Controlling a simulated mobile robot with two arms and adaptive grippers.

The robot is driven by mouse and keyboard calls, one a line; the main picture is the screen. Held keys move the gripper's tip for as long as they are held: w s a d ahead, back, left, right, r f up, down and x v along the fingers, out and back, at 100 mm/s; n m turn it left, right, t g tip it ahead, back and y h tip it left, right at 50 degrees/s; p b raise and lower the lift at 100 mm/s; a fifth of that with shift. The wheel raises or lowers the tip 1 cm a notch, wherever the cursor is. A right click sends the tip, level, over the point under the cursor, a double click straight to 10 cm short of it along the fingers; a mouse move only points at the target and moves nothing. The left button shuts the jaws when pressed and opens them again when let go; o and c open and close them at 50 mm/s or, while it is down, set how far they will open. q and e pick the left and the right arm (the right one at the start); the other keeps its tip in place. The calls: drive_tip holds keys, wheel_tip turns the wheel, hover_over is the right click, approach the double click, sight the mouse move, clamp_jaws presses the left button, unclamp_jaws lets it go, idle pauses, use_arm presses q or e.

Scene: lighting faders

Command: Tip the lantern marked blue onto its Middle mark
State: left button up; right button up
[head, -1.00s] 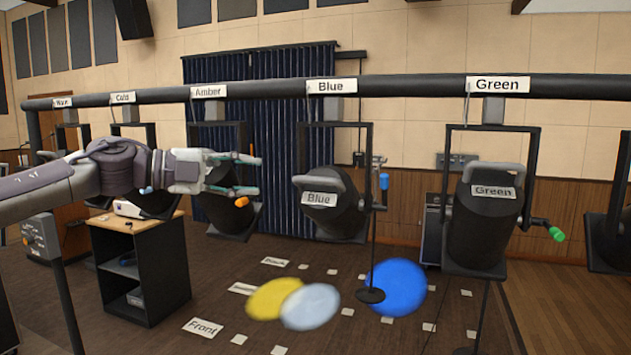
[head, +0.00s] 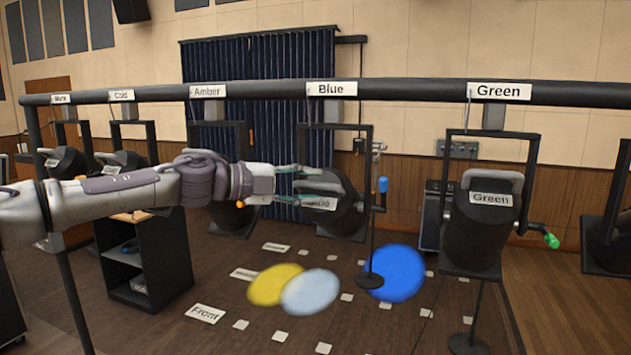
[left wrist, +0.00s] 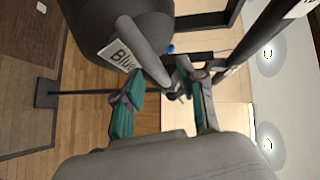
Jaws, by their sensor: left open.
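The blue lantern (head: 346,218) is a black can in a yoke under the card reading Blue (head: 331,89). Its grey handle bar and Blue label also show on the lantern in the left wrist view (left wrist: 105,20). My left gripper (head: 318,187) is open at its handle, covering part of the label. In the left wrist view, the handle bar's near end reaches between the teal fingers (left wrist: 160,98); contact cannot be told. The lantern's blue light spot (head: 397,274) lies on the floor, right of the row of cards. The middle card (head: 243,274) is too small to read. My right gripper is out of view.
The green lantern (head: 482,225) hangs to the right, with a green-tipped crank. A blue-tipped crank (head: 382,186) sits at the blue lantern's right side. Yellow (head: 272,284) and pale (head: 310,292) spots lie left of the blue one. The Front card (head: 204,313) is nearest.

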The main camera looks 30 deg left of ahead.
use_arm(q)
drive_tip(key=shift+x, duration=0.95)
clamp_jaws()
